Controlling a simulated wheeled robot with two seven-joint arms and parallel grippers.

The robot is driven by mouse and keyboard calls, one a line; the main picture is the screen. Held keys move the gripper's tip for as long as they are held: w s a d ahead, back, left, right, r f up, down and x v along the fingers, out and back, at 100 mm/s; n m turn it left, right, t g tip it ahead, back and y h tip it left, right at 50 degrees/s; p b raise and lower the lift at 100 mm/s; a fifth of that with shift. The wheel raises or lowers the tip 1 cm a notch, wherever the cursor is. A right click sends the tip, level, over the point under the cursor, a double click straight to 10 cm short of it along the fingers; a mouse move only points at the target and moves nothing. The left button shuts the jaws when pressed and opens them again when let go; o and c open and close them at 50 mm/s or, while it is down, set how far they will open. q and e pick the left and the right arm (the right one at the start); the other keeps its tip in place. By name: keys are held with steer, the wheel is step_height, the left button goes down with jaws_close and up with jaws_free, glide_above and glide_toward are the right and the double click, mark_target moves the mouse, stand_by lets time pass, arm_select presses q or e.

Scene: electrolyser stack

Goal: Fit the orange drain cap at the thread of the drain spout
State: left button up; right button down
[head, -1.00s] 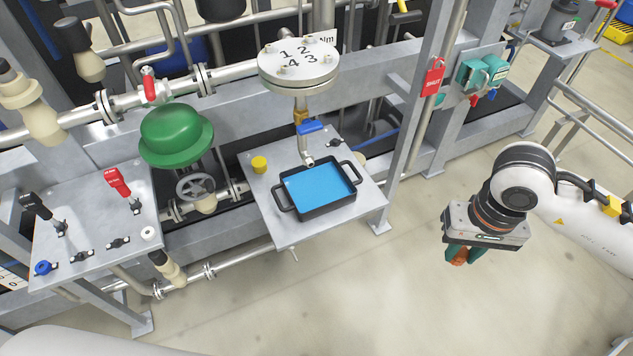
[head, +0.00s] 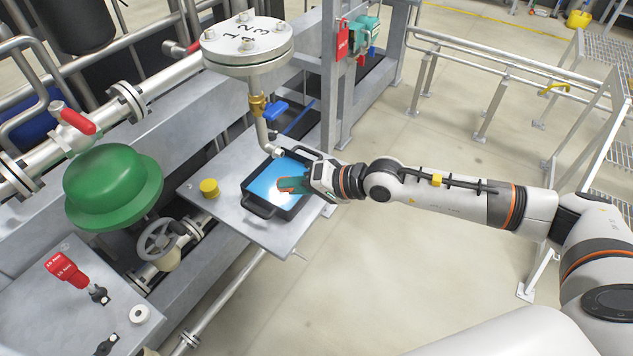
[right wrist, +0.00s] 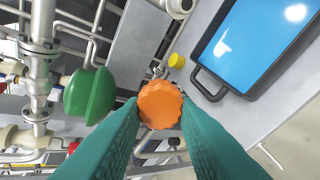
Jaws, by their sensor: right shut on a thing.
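My right gripper (head: 284,184) has green fingers and is over the tray, below and to the right of the drain spout's end. In the right wrist view its fingers are shut on the ribbed orange drain cap (right wrist: 160,104); the fingers mostly hide the cap in the head view. The drain spout (head: 264,136) is a bent metal pipe under the round flange, with a brass fitting and a blue valve handle (head: 275,110). Its lower end is open to view, apart from the cap. Its thread is too small to make out. My left gripper is not in view.
A black tray (head: 258,207) with blue liquid stands on a grey shelf (head: 225,205), beside a yellow cap (head: 209,188). A numbered flange (head: 246,45) hangs above. A green dome (head: 113,188) and handwheel (head: 160,238) are left. A frame post stands behind the tray.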

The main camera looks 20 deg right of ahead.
mark_target(281, 156)
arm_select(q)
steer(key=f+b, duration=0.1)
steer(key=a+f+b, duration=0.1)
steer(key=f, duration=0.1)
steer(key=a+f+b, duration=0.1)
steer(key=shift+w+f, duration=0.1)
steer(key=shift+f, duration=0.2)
arm_select(e)
steer(key=w+d+f+m+t+y, duration=0.1)
steer(key=w+d+f+m+t, duration=0.1)
steer(key=w+d+t, duration=0.2)
steer(key=shift+w+d+f+m+t, duration=0.25)
steer(key=shift+d+f+m+t, duration=0.15)
steer(key=shift+d+t, duration=0.7)
arm_select(q)
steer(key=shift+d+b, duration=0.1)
steer(key=shift+b, duration=0.2)
arm_select(e)
steer(key=shift+a, duration=0.1)
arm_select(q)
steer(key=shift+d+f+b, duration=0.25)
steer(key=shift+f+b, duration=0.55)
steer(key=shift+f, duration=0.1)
arm_select(e)
steer(key=shift+x, duration=2.4)
